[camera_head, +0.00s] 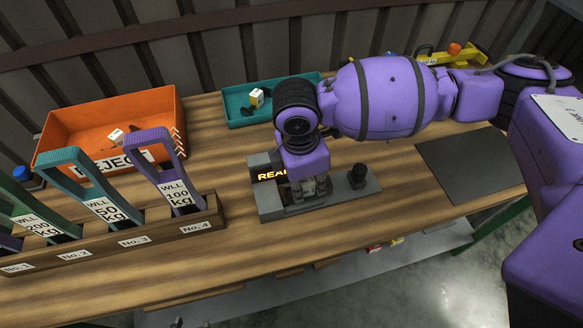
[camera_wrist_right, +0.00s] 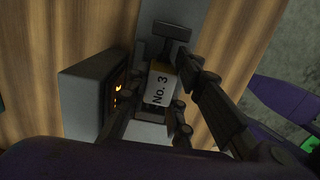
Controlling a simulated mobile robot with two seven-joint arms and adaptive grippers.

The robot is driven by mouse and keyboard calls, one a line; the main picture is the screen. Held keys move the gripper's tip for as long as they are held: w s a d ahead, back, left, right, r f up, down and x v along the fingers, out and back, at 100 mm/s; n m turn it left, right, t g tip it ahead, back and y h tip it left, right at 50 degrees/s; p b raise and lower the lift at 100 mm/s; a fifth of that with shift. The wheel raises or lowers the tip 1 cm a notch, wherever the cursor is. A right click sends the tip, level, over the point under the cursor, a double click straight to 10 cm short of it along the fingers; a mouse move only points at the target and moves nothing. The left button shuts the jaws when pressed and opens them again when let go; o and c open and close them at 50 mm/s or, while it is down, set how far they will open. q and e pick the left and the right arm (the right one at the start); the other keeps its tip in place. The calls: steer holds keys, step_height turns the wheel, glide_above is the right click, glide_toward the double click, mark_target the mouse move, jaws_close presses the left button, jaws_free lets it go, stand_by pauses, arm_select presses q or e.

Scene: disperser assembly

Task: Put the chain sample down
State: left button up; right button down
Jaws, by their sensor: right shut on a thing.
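My right gripper (camera_head: 308,188) points down over a grey test device (camera_head: 270,206) with a lit display (camera_head: 268,176). In the right wrist view, the right gripper (camera_wrist_right: 163,85) is shut on the chain sample, whose white tag (camera_wrist_right: 160,88) reads "No. 3". The sample sits between the fingers, low over the device's bed beside the display box (camera_wrist_right: 90,90). The fingers hide most of the sample, and I cannot tell whether it touches the device. My left gripper is in neither view.
An orange REJECT bin (camera_head: 70,130) and a teal tray (camera_head: 236,112) stand at the back, each holding a small tagged piece. A wooden rack (camera_head: 105,252) with several slings is at the left. A dark mat (camera_head: 465,165) lies clear at the right. A black knob (camera_head: 358,177) rises from the device.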

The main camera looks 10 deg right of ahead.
steer(key=shift+f, duration=0.2)
steer(key=shift+f, duration=0.4)
steer(key=c, duration=1.8)
jaws_free()
steer(key=shift+s, duration=0.15)
steer(key=shift+f, duration=0.1)
steer(key=shift+s+f, duration=0.1)
